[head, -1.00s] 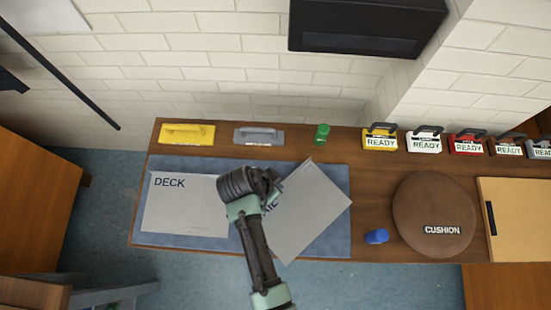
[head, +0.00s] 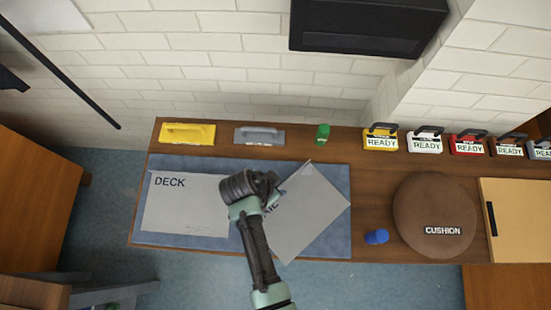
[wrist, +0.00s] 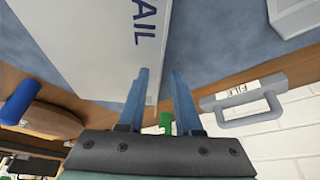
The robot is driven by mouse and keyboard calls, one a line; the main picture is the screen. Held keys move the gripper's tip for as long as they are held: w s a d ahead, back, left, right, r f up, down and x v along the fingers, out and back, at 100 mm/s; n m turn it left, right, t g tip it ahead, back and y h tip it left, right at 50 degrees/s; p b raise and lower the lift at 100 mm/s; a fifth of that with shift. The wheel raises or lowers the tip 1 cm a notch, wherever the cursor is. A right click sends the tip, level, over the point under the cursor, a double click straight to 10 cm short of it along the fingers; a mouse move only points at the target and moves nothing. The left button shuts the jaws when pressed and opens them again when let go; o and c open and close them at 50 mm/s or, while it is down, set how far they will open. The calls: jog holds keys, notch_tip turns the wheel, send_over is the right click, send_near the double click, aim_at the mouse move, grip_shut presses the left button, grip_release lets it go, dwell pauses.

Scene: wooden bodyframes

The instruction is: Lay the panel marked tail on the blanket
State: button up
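The tail panel (head: 312,215) is a pale grey sheet lying turned at an angle over the right part of the blue blanket (head: 340,242). Its near corner reaches past the blanket's front edge. My arm hides part of its lettering in the head view; "AIL" shows on the panel in the wrist view (wrist: 90,45). My gripper (wrist: 161,72) is open, its two blue fingers apart with nothing held between them. It is over the panel's edge, close to the lettering. I cannot tell whether the fingers touch the panel.
A deck panel (head: 183,212) lies on the blanket's left part. Yellow (head: 187,134) and grey (head: 259,136) handled blocks and a green cylinder (head: 322,133) stand behind. A blue cylinder (head: 376,237) and round brown cushion (head: 433,212) are right. Several READY blocks (head: 424,144) line the back.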

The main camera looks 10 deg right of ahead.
jog(key=v, duration=1.2)
jog(key=w+a+r+n+t+y, duration=0.25)
jog(key=w+r+t, duration=0.45)
jog(key=w+r, duration=0.9)
jog(key=w+r+n+t, duration=0.2)
jog(key=r+t, duration=0.1)
jog(key=r, duration=0.6)
jog(key=w+r+n+t, duration=0.2)
jog(key=r+t, duration=0.1)
jog(key=r, duration=0.6)
jog(key=s+r+n+t, duration=0.2)
jog(key=s+r+t, duration=0.4)
jog(key=r, duration=1)
jog(key=s+d+r+n+t+y, duration=0.1)
jog(key=s+r+n+t, duration=0.2)
jog(key=r, duration=1.4)
jog(key=s+t, duration=0.3)
jog(key=s, duration=0.1)
jog(key=shift+s+d+r+n, duration=0.2)
jog(key=shift+s+r+n, duration=0.05)
jog(key=shift+s+n, duration=0.15)
jog(key=shift+y, duration=0.25)
